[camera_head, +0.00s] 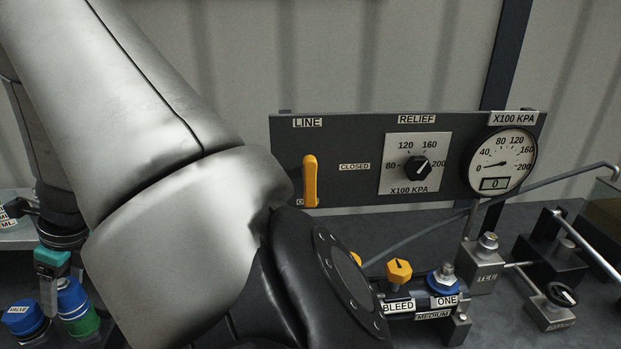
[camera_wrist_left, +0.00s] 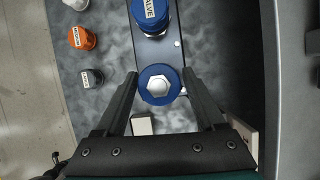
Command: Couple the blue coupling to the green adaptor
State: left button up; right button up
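In the head view, a blue part with a white label (camera_head: 72,297) shows at the lower left, directly above a green part (camera_head: 85,325). I cannot tell whether they are joined. My left gripper (camera_head: 49,308) points down just left of them. In the left wrist view, its fingers (camera_wrist_left: 160,75) are open, either side of a blue ring with a silver hex top (camera_wrist_left: 160,84); whether they touch it is unclear. A blue cap marked VALVE (camera_wrist_left: 150,12) stands beyond it, and also shows in the head view (camera_head: 22,318). My right gripper is not in view.
A panel (camera_head: 360,120) with a yellow lever (camera_head: 310,182), relief knob and gauge (camera_head: 502,160) stands at the back. A manifold marked BLEED and ONE (camera_head: 443,283) sits right of my large arm link. Orange (camera_wrist_left: 82,38) and dark (camera_wrist_left: 92,78) capped parts stand left in the wrist view.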

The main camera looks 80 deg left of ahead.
pick_arm(q)
jog(key=o, duration=0.4)
jog(key=shift+c, duration=0.2)
jog(key=shift+r, duration=0.1)
jog(key=shift+w+r, duration=0.15)
jog(key=shift+r, duration=0.15)
jog(key=p+v, duration=0.8)
jog(key=v, duration=0.6)
jog(key=shift+w+r, duration=0.15)
jog(key=shift+d, duration=0.1)
